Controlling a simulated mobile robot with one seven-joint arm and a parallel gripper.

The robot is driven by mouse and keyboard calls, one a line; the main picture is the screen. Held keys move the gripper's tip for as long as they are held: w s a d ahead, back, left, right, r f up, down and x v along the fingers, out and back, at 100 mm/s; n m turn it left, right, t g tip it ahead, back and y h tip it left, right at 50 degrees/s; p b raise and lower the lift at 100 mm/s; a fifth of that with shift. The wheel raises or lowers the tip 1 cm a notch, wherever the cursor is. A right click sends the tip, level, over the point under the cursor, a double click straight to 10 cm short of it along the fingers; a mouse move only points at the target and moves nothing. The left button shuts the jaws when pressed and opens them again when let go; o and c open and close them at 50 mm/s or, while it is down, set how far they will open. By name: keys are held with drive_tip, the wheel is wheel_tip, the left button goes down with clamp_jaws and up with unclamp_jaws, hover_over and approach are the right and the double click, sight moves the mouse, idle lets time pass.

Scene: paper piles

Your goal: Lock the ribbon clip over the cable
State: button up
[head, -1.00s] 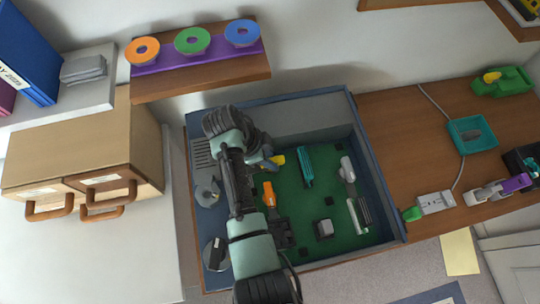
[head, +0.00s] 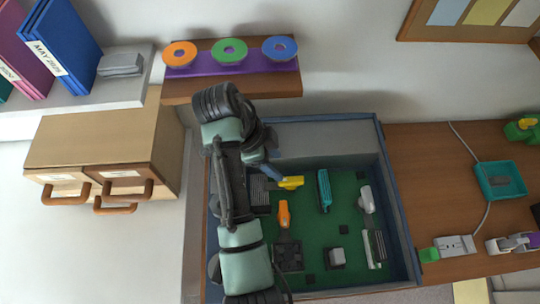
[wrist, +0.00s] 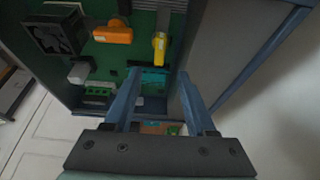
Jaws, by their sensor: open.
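A blue-walled case (head: 397,215) holds a green board (head: 312,225). A yellow clip-like lever (head: 291,183) and an orange one (head: 284,214) stand on the board; I cannot tell which is the ribbon clip. In the wrist view the yellow lever (wrist: 160,46) and orange lever (wrist: 113,32) lie beyond my fingertips. My gripper (wrist: 158,85) is open, with nothing seen held between its fingers. In the head view my gripper (head: 272,172) is just left of the yellow lever, partly hidden by my arm. I cannot make out the cable for certain.
The board also bears a teal upright part (head: 324,190), a white part (head: 366,200), a black fan (head: 288,257), a grey block (head: 336,257) and a slotted part (head: 374,248). A shelf with coloured reels (head: 229,50) is behind; a drawer cabinet (head: 95,150) stands left.

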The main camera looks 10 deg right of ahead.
drive_tip(key=v, duration=0.2)
drive_tip(key=shift+a+r+p, duration=0.15)
drive_tip(key=shift+r+p, duration=0.25)
idle(0.3)
